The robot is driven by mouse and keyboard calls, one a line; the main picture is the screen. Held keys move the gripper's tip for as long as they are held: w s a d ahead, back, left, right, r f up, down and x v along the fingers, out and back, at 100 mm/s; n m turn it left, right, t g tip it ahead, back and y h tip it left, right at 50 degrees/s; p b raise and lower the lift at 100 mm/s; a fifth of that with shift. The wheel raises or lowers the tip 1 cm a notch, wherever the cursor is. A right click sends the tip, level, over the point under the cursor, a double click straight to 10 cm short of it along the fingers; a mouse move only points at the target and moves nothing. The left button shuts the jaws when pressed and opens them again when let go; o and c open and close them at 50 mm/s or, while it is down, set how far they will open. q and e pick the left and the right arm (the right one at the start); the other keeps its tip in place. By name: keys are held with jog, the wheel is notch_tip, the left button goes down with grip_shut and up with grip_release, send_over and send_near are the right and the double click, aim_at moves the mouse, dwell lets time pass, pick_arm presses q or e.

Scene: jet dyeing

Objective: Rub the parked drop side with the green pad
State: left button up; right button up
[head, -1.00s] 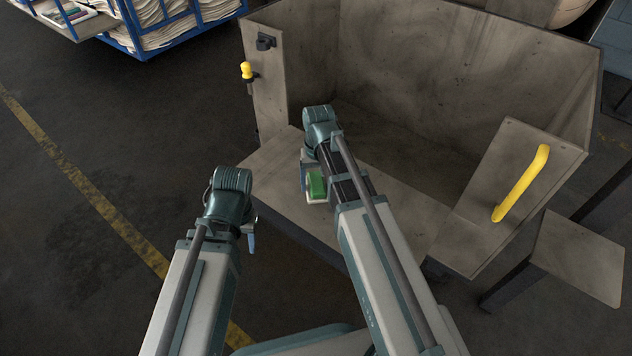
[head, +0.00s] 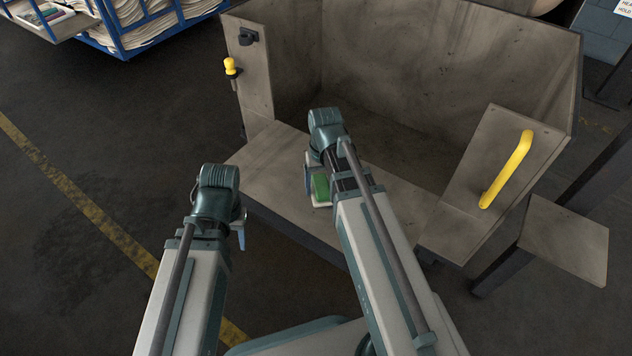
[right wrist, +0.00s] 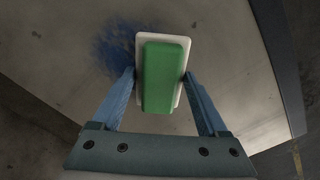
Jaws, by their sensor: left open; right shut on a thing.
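My right gripper (right wrist: 163,92) is shut on the green pad (right wrist: 165,75), a green block on a white base. The pad also shows below my right wrist in the head view (head: 320,187). It is over a flat grey panel (head: 275,175) at the cart's open front, which looks like the lowered drop side. In the right wrist view the grey surface (right wrist: 215,40) carries a dark blue smear (right wrist: 122,48), left of the pad and partly hidden by it. I cannot tell whether the pad touches the surface. My left gripper (head: 240,232) is open and empty, left of the panel.
The grey cart (head: 400,65) has a yellow handle (head: 507,170) at right and a yellow knob (head: 231,66) at left. A small grey platform (head: 570,240) stands at right. A blue-framed trolley (head: 130,45) with cloth is at upper left. The left floor is open.

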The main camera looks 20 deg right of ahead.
jog(key=shift+s+d, duration=0.4)
jog(key=shift+s, duration=0.15)
jog(key=shift+s, duration=0.1)
jog(key=shift+s+d, duration=1.1)
jog(key=shift+s, duration=0.15)
jog(key=shift+s+d+f, duration=0.1)
jog(key=shift+s+d, duration=0.45)
jog(key=shift+s, duration=0.2)
jog(key=shift+s+d, duration=0.55)
jog(key=shift+s, duration=0.15)
jog(key=shift+w, duration=0.15)
